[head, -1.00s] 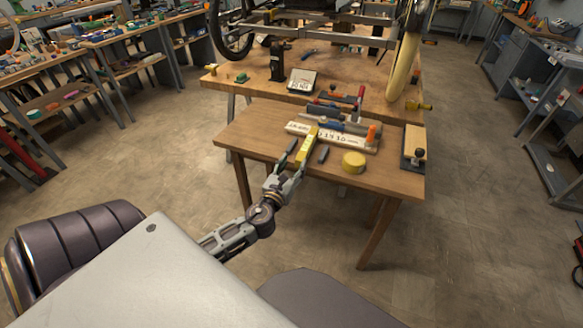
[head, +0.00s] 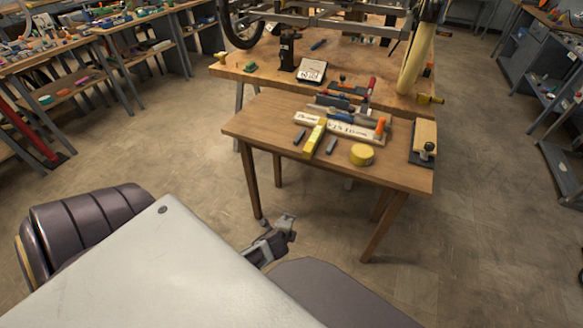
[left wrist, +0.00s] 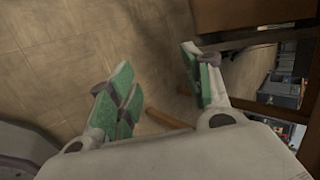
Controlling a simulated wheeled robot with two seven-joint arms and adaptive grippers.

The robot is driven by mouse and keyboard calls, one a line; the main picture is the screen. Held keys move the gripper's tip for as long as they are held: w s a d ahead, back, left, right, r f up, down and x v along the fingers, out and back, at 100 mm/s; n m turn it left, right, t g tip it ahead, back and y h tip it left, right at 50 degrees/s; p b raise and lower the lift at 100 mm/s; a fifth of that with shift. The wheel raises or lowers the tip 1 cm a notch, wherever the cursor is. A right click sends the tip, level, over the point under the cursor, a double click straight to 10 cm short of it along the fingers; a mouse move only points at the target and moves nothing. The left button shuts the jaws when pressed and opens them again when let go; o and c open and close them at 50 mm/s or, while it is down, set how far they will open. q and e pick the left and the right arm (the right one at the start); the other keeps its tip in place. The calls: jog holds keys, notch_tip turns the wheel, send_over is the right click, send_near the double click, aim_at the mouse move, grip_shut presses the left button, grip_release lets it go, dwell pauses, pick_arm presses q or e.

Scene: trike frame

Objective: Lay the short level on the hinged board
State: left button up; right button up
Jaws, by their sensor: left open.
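The short level (head: 314,137) is a yellow bar on the small wooden table. Its far end overlaps the front edge of a long pale board (head: 341,127) with dark writing; I cannot tell whether it rests on it or against it. No hinge can be made out on this board. My left gripper (head: 285,227) is below and in front of the table's front edge, away from the level. In the left wrist view the gripper's green-padded fingers (left wrist: 155,66) stand apart with nothing between them. My right gripper is not in view.
Two dark bars (head: 300,135) (head: 331,146) flank the level. A yellow round (head: 362,154) lies to the right, and a board with a black knob (head: 424,140) at the table's right edge. Tools lie behind the pale board. The larger workbench (head: 250,80) stands behind. The table's front left is clear.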

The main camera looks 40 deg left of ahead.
pick_arm(q)
jog(key=s+d+f+n+g+h, duration=0.4)
jog(key=s+d+f+n+g, duration=0.2)
jog(key=s+d+f+n, duration=0.5)
jog(key=s+d+f, duration=0.2)
jog(key=s+f, duration=0.1)
jog(key=shift+f+n, duration=0.3)
jog(key=shift+n, duration=0.1)
